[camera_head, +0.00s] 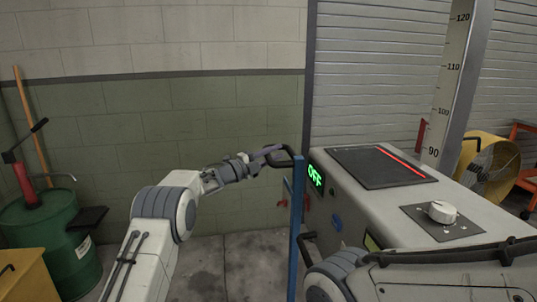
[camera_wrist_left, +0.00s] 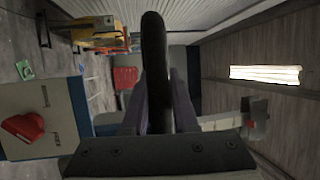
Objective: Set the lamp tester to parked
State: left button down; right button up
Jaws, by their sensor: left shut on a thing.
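My left gripper (camera_head: 266,158) is shut on a black handle (camera_head: 290,156) at the top of a blue post (camera_head: 297,215). In the left wrist view the handle (camera_wrist_left: 154,60) runs as a dark bar between the two fingers (camera_wrist_left: 158,105). A tall grey column (camera_head: 447,90) with a scale marked 90 to 120 stands behind the console. I cannot tell for sure which of these parts belong to the lamp tester. My right arm (camera_head: 420,278) crosses the lower right of the head view, but its gripper is not visible.
A grey console (camera_head: 378,210) stands right of the post, with a green OFF display (camera_head: 315,177) and white knob (camera_head: 441,211). A red knob (camera_wrist_left: 22,128) shows in the left wrist view. A green drum (camera_head: 55,245) stands left; a yellow fan (camera_head: 487,165) stands right.

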pick_arm(q)
jog(key=shift+w+a+r, duration=0.2)
jog(key=shift+a+r, duration=0.1)
jog(key=c, duration=0.9)
grip_release()
jog(key=shift+d, duration=0.1)
jog(key=shift+o, duration=1.1)
jog(key=shift+f, duration=0.15)
jog(key=shift+d, duration=0.15)
jog(key=b+v, duration=0.1)
jog(key=v, duration=0.9)
jog(key=shift+a+b, duration=0.2)
jog(key=shift+b, duration=0.1)
jog(key=shift+s+f, duration=0.15)
